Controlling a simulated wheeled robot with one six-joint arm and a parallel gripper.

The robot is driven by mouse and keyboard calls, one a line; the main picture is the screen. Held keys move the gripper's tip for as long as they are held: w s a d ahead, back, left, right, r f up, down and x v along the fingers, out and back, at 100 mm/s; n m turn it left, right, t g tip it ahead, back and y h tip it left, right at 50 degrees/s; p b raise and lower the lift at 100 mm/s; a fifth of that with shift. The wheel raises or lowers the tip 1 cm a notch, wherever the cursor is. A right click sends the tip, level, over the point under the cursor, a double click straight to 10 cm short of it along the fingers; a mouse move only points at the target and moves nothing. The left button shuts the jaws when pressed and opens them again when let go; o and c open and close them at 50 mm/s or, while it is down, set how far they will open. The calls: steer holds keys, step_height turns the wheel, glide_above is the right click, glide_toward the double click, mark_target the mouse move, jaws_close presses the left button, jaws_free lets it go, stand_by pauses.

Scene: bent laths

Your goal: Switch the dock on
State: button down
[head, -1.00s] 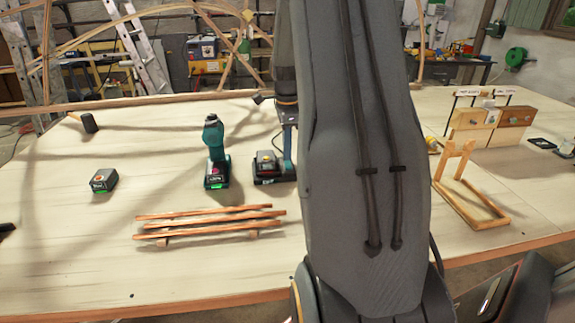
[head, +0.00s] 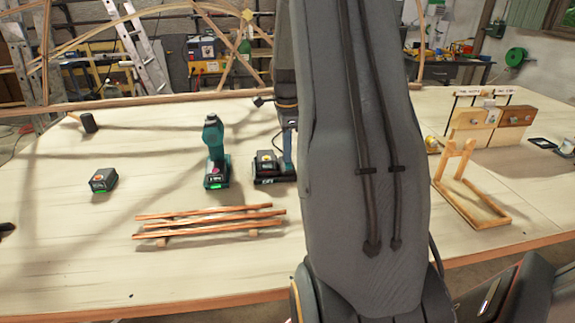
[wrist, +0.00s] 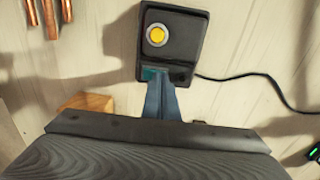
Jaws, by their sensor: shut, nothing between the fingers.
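The dock (head: 266,168) is a dark box with a yellow patch on top, standing near the middle of the table. In the wrist view the dock (wrist: 183,50) shows a round yellow button (wrist: 157,35) in a pale ring. A cable runs from its right side. My gripper (wrist: 160,82) is shut and empty, its blue fingers together. Its tips overlap the dock's near edge in the wrist view, short of the button. In the head view my gripper (head: 288,165) is at the dock's right side, partly hidden by my arm. I cannot tell whether it touches the dock.
A teal drill (head: 215,150) stands left of the dock. A battery (head: 103,181) with a green light lies further left. Copper-coloured laths (head: 205,222) lie in front.

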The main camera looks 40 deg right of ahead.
steer(key=shift+f, duration=0.35)
steer(key=shift+r, duration=0.15)
step_height(320, 180, up, 7)
steer(key=p, duration=0.4)
steer(key=shift+p, duration=0.35)
stand_by(0.5)
steer(key=s+a+f+n, duration=0.1)
steer(key=s+a+n, duration=0.1)
steer(key=a+n, duration=0.6)
steer(key=s+a+n, duration=0.2)
steer(key=a+n, duration=0.2)
steer(key=a, duration=0.8)
steer(key=s+a+f+n+t+b, duration=0.1)
steer(key=s+a+f+n, duration=0.1)
steer(key=s+a+n, duration=0.9)
steer(key=shift+s+a+f+n, duration=0.25)
steer(key=shift+s+a+n, duration=0.15)
steer(key=shift+a+n, duration=0.35)
